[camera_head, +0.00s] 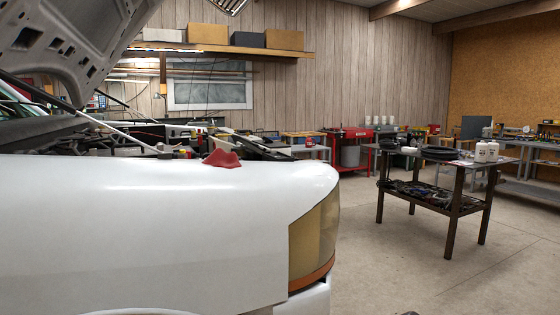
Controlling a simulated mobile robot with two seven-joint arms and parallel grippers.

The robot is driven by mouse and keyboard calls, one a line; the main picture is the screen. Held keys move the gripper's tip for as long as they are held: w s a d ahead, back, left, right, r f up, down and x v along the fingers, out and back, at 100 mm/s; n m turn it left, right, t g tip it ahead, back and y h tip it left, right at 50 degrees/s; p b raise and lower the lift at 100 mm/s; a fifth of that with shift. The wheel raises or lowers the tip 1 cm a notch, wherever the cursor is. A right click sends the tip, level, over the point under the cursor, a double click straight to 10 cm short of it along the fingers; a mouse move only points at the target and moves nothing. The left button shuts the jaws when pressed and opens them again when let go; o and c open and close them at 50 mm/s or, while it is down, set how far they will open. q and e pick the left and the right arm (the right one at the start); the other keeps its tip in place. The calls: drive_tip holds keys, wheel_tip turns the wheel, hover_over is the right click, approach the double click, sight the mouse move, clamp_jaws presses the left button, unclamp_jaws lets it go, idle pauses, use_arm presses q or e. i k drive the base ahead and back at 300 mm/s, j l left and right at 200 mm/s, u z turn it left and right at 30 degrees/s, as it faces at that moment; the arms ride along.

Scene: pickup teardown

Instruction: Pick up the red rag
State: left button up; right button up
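The red rag (222,158) lies crumpled on the top edge of the white pickup fender (150,215), beside the open engine bay. It sits a little left of the fender's front corner.
The raised hood (75,40) hangs over the engine bay (110,140) at the upper left. The fender and its amber corner lamp (315,240) fill the near left. A dark work table (450,175) with bottles (487,151) stands at the right. The floor (390,255) between them is clear.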

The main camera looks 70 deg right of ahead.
sight(219, 159)
drive_tip(key=z, duration=1.3)
